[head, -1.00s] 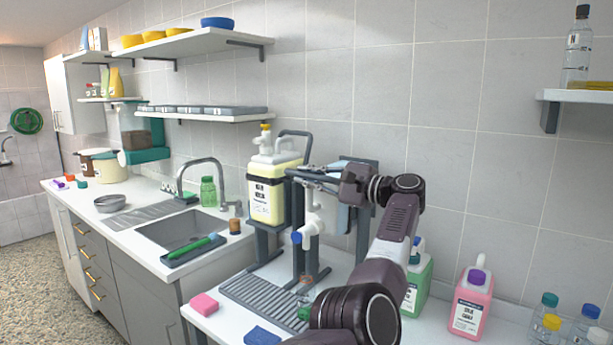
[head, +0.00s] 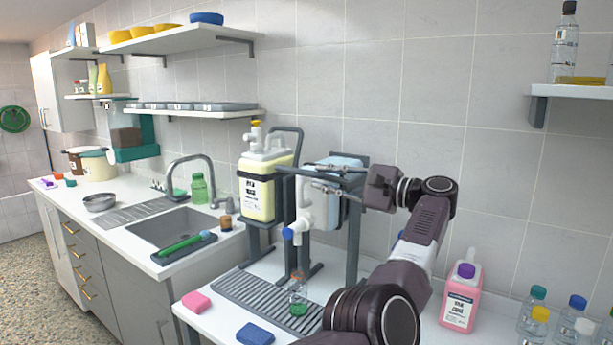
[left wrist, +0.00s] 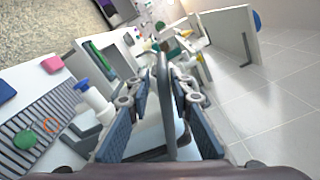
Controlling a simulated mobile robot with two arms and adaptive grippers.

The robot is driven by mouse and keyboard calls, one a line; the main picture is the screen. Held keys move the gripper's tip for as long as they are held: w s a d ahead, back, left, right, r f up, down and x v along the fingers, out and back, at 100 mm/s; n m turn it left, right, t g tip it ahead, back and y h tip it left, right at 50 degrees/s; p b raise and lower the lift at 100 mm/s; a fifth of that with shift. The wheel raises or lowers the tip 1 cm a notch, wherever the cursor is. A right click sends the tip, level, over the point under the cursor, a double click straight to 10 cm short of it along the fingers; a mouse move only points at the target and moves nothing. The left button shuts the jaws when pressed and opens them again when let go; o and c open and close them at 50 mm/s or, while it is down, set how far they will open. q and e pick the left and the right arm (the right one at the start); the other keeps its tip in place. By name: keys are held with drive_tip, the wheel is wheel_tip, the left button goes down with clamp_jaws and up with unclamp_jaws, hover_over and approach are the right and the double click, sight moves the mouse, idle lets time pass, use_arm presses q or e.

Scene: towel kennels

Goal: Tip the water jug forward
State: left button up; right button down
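The pale bluish-white water jug (head: 328,211) sits in a dark grey raised stand (head: 353,240), partly hidden by my left gripper (head: 318,178). It looks upright. A white spout with a blue knob (head: 289,233) is at its front left; the knob also shows in the left wrist view (left wrist: 82,86). My left gripper is level with the jug's upper part, its fingers spread and pointing left. In the left wrist view, a dark grey handle bar (left wrist: 168,110) stands between the two fingers (left wrist: 165,75), with gaps beside it. My right gripper is not in view.
A yellow labelled jug (head: 257,197) stands close on the left. A small bottle with green liquid (head: 298,305) stands on the ribbed drain tray (head: 255,298). A pink bottle (head: 460,305) and several clear bottles are at right. Pink and blue sponges lie in front.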

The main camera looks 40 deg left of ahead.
use_arm(q)
drive_tip(key=shift+w+d, duration=0.2)
drive_tip(key=shift+d, duration=1.75)
drive_tip(key=shift+f, duration=0.1)
